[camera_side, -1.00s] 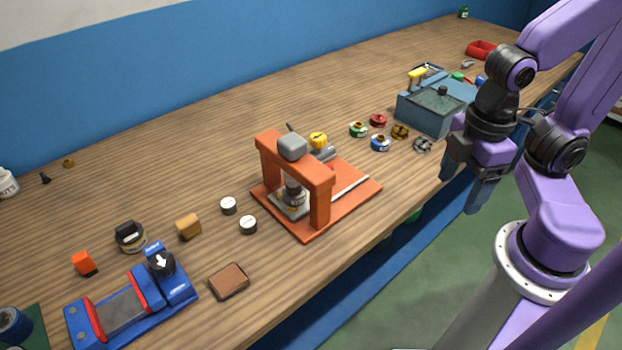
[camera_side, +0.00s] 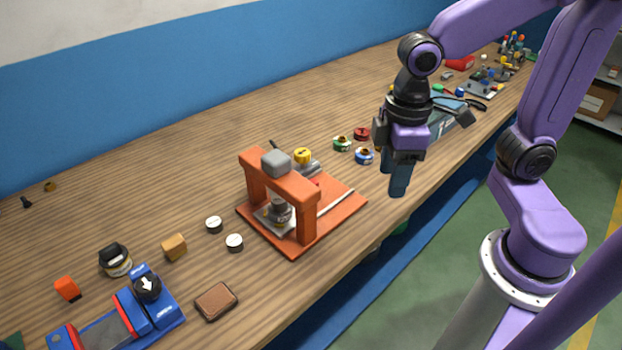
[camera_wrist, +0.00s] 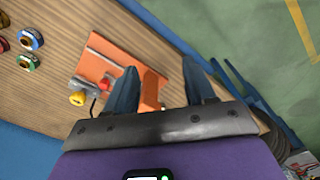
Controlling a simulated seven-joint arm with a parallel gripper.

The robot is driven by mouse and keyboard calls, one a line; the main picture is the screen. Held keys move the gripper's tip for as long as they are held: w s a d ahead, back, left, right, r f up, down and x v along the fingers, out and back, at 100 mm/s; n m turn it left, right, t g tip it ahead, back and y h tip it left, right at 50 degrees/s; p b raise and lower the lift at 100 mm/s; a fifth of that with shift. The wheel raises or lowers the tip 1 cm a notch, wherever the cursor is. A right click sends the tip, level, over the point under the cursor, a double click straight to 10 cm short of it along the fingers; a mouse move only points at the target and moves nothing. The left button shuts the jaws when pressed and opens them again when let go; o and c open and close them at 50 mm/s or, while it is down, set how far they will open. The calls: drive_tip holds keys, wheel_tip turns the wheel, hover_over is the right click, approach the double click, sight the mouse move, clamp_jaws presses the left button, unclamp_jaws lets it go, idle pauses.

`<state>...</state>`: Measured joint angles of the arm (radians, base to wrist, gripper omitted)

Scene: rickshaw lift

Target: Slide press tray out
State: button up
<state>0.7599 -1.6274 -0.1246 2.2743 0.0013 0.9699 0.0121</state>
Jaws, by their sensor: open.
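An orange press (camera_side: 308,208) with an arch-shaped frame and a grey block on top stands on the workbench. Its light grey tray (camera_side: 268,219) sits low under the arch, with a small dark and metallic piece on it. My gripper (camera_side: 396,190) is open and empty, pointing down to the right of the press and above the bench's front edge. In the wrist view my gripper's fingers (camera_wrist: 162,88) are apart, and the orange press base (camera_wrist: 112,62) lies beyond and partly behind the left finger. The tray cannot be made out in the wrist view.
A yellow-topped part (camera_side: 303,156) stands behind the press. Green, red and blue rings (camera_side: 364,156) lie to its right. White-topped discs (camera_side: 234,242), a brown block (camera_side: 216,300) and a blue device (camera_side: 150,305) stand to the left. The bench front beside the press is mostly clear.

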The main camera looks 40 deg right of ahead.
drive_tip(key=w+d+m, duration=0.3)
drive_tip(key=w+m, duration=0.4)
drive_tip(key=w, duration=1.5)
drive_tip(key=f, duration=1.6)
drive_tip(key=shift+w+d+f, duration=0.1)
drive_tip(key=shift+w+f, duration=0.1)
drive_tip(key=shift+f, duration=0.2)
clamp_jaws()
drive_tip(key=d, duration=1.4)
drive_tip(key=shift+d, duration=0.1)
